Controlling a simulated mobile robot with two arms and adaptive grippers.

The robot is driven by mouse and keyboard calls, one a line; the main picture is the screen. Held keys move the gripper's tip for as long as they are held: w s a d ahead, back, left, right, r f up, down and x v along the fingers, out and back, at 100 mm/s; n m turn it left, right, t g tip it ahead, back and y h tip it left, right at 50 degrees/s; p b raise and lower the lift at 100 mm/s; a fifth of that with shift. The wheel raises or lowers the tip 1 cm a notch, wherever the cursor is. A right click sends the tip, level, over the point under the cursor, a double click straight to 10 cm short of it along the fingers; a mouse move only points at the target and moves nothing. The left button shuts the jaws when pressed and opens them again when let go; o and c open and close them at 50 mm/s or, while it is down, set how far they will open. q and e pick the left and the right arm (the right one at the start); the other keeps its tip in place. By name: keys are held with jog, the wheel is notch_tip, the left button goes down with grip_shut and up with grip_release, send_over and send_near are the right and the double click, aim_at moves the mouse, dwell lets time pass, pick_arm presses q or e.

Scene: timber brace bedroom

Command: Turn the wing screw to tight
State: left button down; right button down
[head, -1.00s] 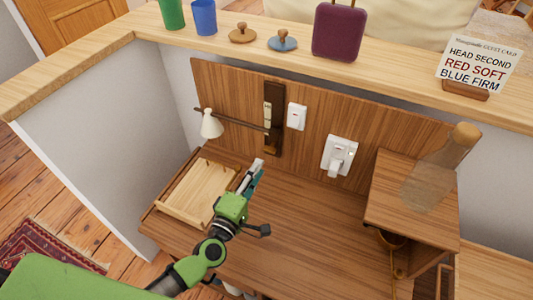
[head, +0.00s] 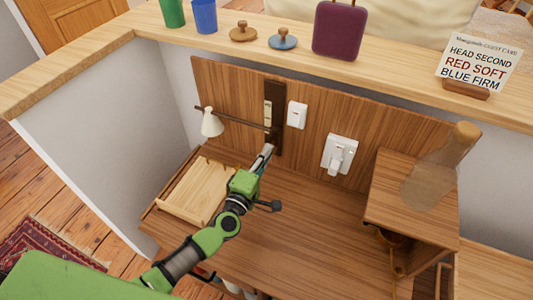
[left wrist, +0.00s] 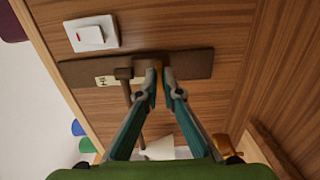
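The dark brown upright plate (head: 275,105) is on the wooden back panel. It crosses the left wrist view (left wrist: 85,72) sideways. A thin dark rod (head: 238,122) runs from it to a white lamp shade (head: 211,123). My left gripper (head: 267,151) is at the plate's lower part. In the left wrist view its two fingertips (left wrist: 159,77) are close together over the plate, with a narrow orange-brown piece (left wrist: 158,73) between them. This may be the wing screw; the fingers mostly hide it. I cannot tell whether they press on it. My right gripper is not in view.
A white switch (head: 297,115) and a white socket with a plug (head: 339,155) are right of the plate. A shallow wooden tray (head: 172,211) lies on the desk below. A wooden shelf box (head: 405,215) stands at the right. The desk's middle is clear.

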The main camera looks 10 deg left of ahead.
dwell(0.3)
pick_arm(q)
jog(key=m+p, duration=0.6)
jog(key=m, duration=1.1)
jog(key=shift+m+p, duration=0.3)
jog(key=shift+p, duration=0.1)
jog(key=shift+f, duration=0.1)
dwell(0.3)
jog(key=c, duration=2.2)
grip_release()
jog(key=shift+s, duration=0.15)
